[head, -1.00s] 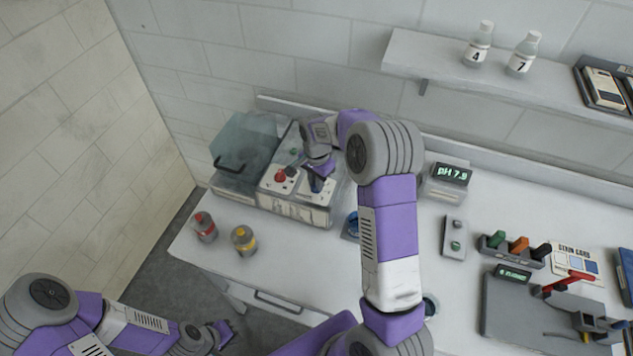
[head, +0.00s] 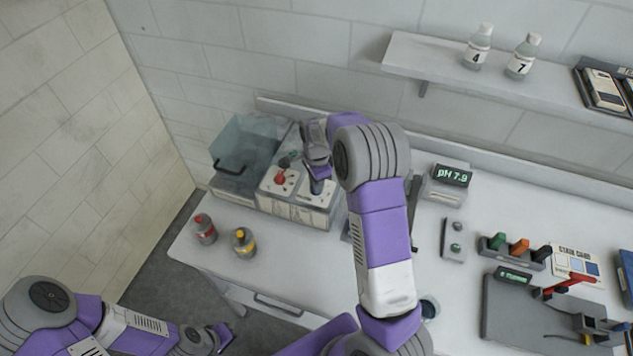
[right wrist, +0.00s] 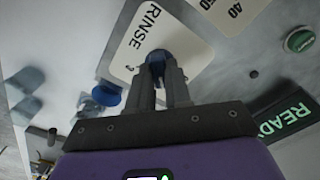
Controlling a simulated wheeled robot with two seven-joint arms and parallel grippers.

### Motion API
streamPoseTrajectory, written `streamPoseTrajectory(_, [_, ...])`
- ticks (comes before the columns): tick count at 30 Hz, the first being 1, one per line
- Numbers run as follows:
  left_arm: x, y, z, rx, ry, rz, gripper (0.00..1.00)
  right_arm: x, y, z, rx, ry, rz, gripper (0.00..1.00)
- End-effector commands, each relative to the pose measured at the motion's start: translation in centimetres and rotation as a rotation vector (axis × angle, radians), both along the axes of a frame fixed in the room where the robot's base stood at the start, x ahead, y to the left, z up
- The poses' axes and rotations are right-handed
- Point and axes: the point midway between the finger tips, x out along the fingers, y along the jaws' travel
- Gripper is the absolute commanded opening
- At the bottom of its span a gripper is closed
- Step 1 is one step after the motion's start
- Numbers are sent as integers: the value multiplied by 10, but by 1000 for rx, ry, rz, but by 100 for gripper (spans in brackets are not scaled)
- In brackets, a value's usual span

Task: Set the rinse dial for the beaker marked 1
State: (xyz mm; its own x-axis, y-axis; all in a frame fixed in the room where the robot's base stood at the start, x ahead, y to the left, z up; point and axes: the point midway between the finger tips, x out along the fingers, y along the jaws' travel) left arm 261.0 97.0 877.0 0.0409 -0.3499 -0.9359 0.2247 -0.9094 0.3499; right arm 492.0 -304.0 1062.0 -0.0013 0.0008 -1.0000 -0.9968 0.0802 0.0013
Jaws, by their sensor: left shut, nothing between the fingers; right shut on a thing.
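The blue rinse dial (right wrist: 157,60) sits on a white plate marked RINSE (right wrist: 137,36) in the right wrist view. A digit that looks like 3 shows at the plate's edge; the dial's pointer is hidden. My right gripper (right wrist: 165,72) is shut on the dial, one finger on each side. In the head view, my right gripper (head: 318,177) is over the right part of the washer's panel (head: 300,212). My left gripper (head: 224,334) is shut and empty, low at the left, away from the washer. I cannot make out a beaker marked 1.
The washer's clear tank (head: 245,148) stands left of the panel, with a red knob (head: 280,176) between. A READY display (right wrist: 288,119) and a green button (right wrist: 299,40) lie near the dial.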

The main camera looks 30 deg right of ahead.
Motion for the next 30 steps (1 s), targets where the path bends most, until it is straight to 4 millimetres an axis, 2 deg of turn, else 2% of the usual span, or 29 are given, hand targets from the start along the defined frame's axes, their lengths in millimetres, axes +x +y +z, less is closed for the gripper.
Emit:
streamPoseTrajectory(6, [0, 0, 0, 0, 0, 0, 0, 2, 0, 2, 0, -5, 2, 0])
streamPoseTrajectory(7, [0, 0, 0, 0, 0, 0, 0, 2, 0, 2, 0, -6, 2, 20])
streamPoseTrajectory(12, [0, 0, 0, 0, 0, 0, 0, 1, 0, 1, 0, -4, 2, 44])
streamPoseTrajectory(22, [0, 0, 0, 0, 0, 0, 0, 1, 0, 5, 0, -3, 2, 44])
streamPoseTrajectory(30, [0, 0, -1, 0, 0, 0, 0, 2, 0, 48, -1, -7, 3, 44])
